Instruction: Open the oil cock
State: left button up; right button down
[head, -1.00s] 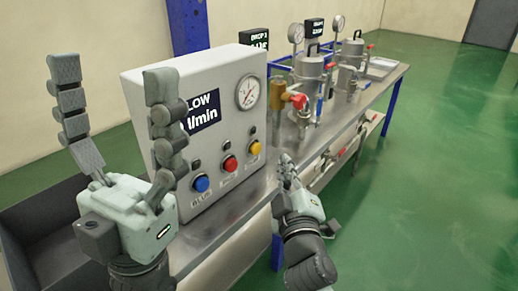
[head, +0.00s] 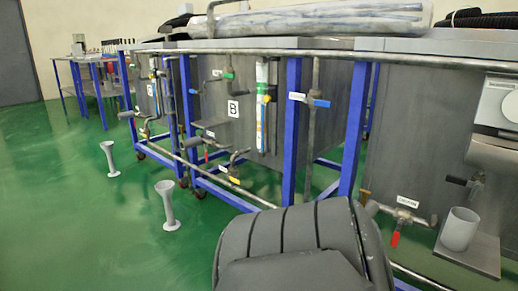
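Several small valves sit on pipes along a row of grey tanks in blue frames. One with a red handle (head: 395,239) hangs at the lower right under a small white label (head: 407,202). Others have a blue handle (head: 320,103), a green handle (head: 229,75), a yellow handle (head: 235,181) and a further red handle (head: 206,155). The labels are too small to read surely, so I cannot tell which valve is the oil cock. Neither of my grippers is in view. A dark ribbed part, probably of my arm, covers the bottom middle.
A grey cup (head: 459,229) stands on a plate (head: 480,258) at the right. Two grey flared stands (head: 167,207) are on the green floor. Open floor (head: 60,210) lies to the left. A long horizontal pipe runs along the tanks' top front. A workbench is far left.

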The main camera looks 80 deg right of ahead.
aim_at(456, 180)
jog(key=z, duration=3.9)
